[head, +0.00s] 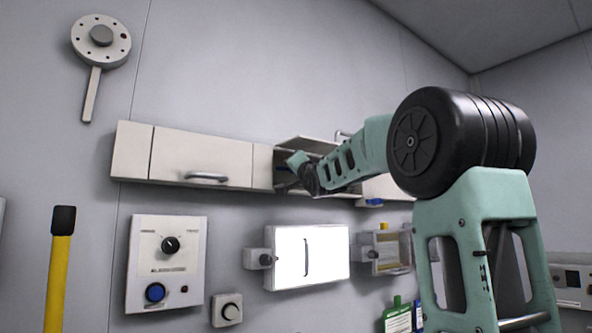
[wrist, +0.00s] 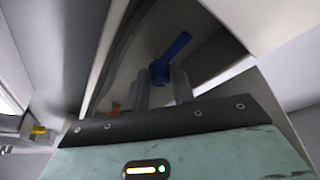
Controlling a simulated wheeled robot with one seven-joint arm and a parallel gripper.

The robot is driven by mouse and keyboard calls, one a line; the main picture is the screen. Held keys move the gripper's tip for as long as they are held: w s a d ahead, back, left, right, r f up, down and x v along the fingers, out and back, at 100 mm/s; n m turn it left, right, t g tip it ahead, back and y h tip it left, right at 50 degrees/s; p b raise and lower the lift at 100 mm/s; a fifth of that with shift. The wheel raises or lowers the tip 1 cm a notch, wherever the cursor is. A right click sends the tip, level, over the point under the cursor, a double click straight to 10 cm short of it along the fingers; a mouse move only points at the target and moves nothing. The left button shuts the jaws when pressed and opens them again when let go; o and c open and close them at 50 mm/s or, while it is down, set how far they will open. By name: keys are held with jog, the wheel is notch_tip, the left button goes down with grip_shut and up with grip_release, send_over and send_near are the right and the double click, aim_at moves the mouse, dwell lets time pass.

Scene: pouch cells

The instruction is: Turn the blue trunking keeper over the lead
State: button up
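The blue keeper (wrist: 172,55) shows in the wrist view, with a round end low and an arm slanting up to the right. It lies inside an opened wall trunking (head: 262,167). My gripper (wrist: 161,84) reaches into that opening; its two grey fingers stand apart, one on each side of the keeper's round end. I see no clear grip on it, and contact is hard to judge. In the head view my gripper (head: 292,172) is small and partly hidden, and the keeper is not made out. A dark curved strip left of the keeper may be the lead; I cannot tell.
The raised trunking lid (head: 305,144) is close above my gripper. A white panel (head: 307,257) and a control box (head: 166,263) are on the wall below. A small orange thing (wrist: 115,107) shows left of my fingers. The trunking's edges lie close around my gripper.

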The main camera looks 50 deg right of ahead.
grip_shut()
jog(key=shift+f+n, duration=0.1)
jog(key=shift+n, duration=0.3)
jog(key=n+t+y, duration=0.1)
jog(key=n+y, duration=0.2)
jog(key=n, duration=0.5)
jog(key=n+y, duration=0.4)
jog(key=n, duration=0.4)
jog(key=n+t+y+b, duration=0.1)
jog(key=n+y, duration=0.3)
jog(key=n, duration=0.4)
jog(key=shift+d+t, duration=0.3)
jog(key=shift+d, duration=0.1)
